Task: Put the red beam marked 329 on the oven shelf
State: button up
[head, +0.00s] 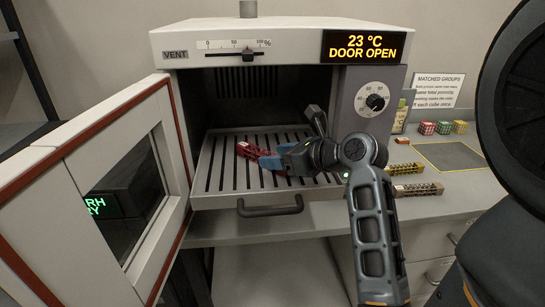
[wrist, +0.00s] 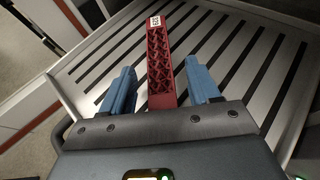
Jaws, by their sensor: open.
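The red beam (wrist: 160,62) is a lattice bar with a white label at its far end. My gripper (head: 262,160) is low over the shelf at the beam's near end. In the wrist view the blue fingers (wrist: 160,85) stand on both sides of the beam, with a gap on each side. The gripper is open. The beam's near end is hidden behind the gripper body.
The oven door (head: 110,190) stands open at the left. A handle (head: 270,207) is on the shelf's front. Yellow (head: 405,168) and brownish (head: 418,189) beams lie on the counter at right, near several small cubes (head: 443,127) and a grey mat (head: 450,156).

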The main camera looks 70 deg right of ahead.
jog(key=v, duration=1)
jog(key=shift+p, duration=0.3)
dwell(0.6)
